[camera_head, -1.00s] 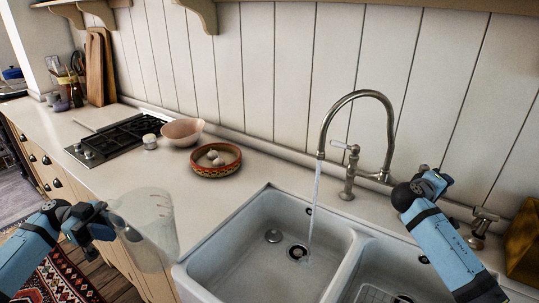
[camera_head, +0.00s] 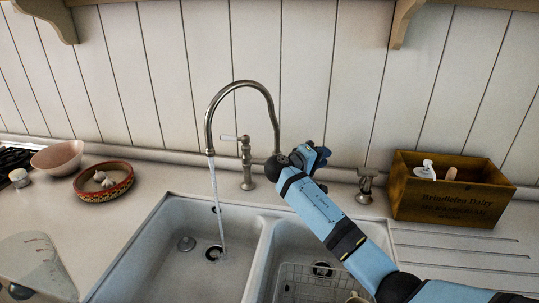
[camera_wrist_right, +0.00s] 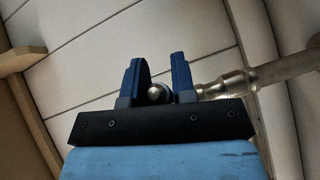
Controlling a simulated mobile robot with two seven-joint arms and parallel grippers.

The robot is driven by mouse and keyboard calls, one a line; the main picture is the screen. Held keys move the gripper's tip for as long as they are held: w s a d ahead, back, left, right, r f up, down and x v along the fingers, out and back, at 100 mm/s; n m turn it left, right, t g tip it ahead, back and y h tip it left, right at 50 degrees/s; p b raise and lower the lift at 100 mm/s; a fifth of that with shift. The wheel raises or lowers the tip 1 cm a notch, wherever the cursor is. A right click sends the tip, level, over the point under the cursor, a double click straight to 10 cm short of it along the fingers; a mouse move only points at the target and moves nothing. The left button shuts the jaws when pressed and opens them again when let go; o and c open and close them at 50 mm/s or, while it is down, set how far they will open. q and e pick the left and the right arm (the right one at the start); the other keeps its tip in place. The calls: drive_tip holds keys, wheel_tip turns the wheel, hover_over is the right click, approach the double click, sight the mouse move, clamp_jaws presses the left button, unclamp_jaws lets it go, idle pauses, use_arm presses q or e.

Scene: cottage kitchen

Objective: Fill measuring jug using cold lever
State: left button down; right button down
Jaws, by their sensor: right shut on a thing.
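The steel tap (camera_head: 272,115) arches over the left sink bowl, and a stream of water (camera_head: 216,195) falls from its spout into that bowl. A white-handled lever (camera_head: 234,138) sits on the tap's left side. My right gripper (camera_head: 316,157) is at the right of the tap base. In the right wrist view its fingers (camera_wrist_right: 155,75) are around a round metal knob (camera_wrist_right: 156,93), seemingly the end of the right-hand, cold lever. The clear measuring jug (camera_head: 38,265) is at the lower left, partly cut off and away from the water. My left gripper is not clearly visible.
The white double sink (camera_head: 165,250) has a wire rack (camera_head: 300,282) in its right bowl. A wooden crate (camera_head: 450,203) and a small metal dispenser (camera_head: 366,184) stand at the right. A patterned bowl (camera_head: 104,183) and a pink bowl (camera_head: 58,157) are on the left counter.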

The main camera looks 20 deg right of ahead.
drive_tip(key=c, duration=0.9)
unclamp_jaws()
drive_tip(key=shift+c, duration=0.2)
drive_tip(key=b+v, duration=0.1)
drive_tip(key=v, duration=1.1)
